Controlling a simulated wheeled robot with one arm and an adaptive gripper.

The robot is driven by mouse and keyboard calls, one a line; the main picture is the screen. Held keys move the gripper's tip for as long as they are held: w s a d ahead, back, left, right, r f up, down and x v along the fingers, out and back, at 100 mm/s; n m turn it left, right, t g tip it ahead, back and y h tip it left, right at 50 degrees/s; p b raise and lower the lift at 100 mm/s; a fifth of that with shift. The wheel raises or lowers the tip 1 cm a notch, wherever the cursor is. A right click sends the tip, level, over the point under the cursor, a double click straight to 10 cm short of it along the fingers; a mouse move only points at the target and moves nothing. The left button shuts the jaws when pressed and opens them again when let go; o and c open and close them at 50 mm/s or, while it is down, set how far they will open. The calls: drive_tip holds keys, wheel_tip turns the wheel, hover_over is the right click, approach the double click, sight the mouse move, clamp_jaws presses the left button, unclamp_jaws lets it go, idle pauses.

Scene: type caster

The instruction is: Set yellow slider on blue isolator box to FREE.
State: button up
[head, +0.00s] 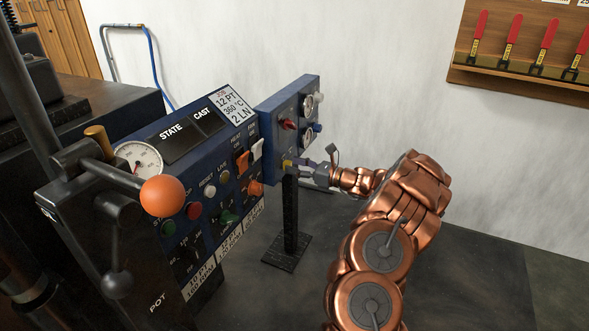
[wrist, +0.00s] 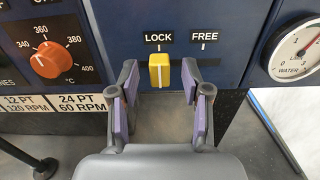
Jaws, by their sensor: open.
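The blue isolator box (head: 291,112) stands on a black post. Its yellow slider (wrist: 159,70) sits under the LOCK label (wrist: 158,38), at the left end of a dark horizontal slot. The FREE label (wrist: 204,37) is to the right above the slot's other end. In the head view the slider (head: 287,163) is a small yellow patch at the box's lower edge. My gripper (wrist: 159,88) is open, with its purple-padded fingers on the left and right of the slider. The fingers look apart from the slider; their exact depth to the panel is hard to tell. The gripper (head: 303,168) is side-on in the head view.
An orange temperature knob (wrist: 57,60) is on the panel to the left, and a water gauge (wrist: 295,50) is to the right. The control console (head: 190,170) with an orange ball lever (head: 164,196) stands left of the box. Red-handled tools (head: 512,38) hang on the wall.

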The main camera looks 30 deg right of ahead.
drive_tip(key=shift+w+a, duration=0.2)
drive_tip(key=shift+w, duration=0.1)
drive_tip(key=shift+c, duration=0.4)
clamp_jaws()
